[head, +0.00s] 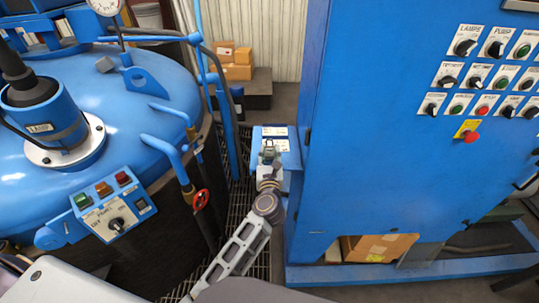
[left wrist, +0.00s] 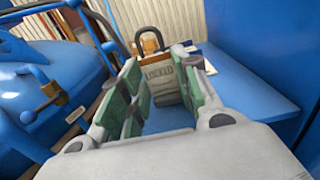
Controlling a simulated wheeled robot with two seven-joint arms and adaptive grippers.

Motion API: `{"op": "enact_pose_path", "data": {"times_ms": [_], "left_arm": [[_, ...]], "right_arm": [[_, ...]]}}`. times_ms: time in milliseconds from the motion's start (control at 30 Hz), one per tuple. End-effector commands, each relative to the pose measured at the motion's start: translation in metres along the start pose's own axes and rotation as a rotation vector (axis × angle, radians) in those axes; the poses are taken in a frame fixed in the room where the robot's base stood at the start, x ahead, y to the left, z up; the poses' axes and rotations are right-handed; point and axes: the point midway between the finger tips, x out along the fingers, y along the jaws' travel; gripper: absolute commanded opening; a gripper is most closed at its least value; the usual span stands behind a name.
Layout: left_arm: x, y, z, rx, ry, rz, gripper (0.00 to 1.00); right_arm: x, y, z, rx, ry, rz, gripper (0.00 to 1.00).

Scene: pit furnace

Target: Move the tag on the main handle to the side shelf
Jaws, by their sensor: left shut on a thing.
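The tag (left wrist: 160,78), a pale plate with dark lettering and a dark shackle-shaped loop on top, sits between the green-padded fingers of my left gripper (left wrist: 158,92). In the head view my left gripper (head: 268,154) is shut on it, over the side shelf (head: 290,160), a blue ledge on the cabinet's left side. The shelf also shows in the left wrist view (left wrist: 250,85). I cannot tell whether the tag touches the shelf. A blue handle (head: 165,148) stands at the furnace's edge, clear of the gripper. My right gripper is not in view.
The blue furnace lid (head: 150,85) with a small control box (head: 110,205) is at the left. A red valve wheel (head: 201,200) and upright blue pipes (head: 226,115) stand between it and the blue cabinet (head: 380,150). White labels (head: 275,132) lie at the shelf's back.

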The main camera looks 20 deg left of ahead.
Motion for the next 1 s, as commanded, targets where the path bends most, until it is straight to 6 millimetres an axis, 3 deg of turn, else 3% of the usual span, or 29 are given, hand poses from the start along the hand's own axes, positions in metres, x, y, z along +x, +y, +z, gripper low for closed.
{"op": "enact_pose_path", "data": {"times_ms": [233,267,400,1000], "left_arm": [[0.0001,0.0001,-0.0034,-0.001,0.000,0.000,0.09],[0.0001,0.0001,-0.0032,-0.001,0.000,0.000,0.34],[0.0001,0.0001,-0.0027,-0.001,0.000,0.000,0.52],[-0.0035,-0.0001,0.0000,-0.001,0.001,0.000,0.53]], "right_arm": [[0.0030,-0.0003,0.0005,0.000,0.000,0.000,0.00],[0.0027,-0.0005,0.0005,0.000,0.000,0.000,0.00],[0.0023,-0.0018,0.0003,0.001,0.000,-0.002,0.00],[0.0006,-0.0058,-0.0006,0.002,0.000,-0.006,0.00]]}}
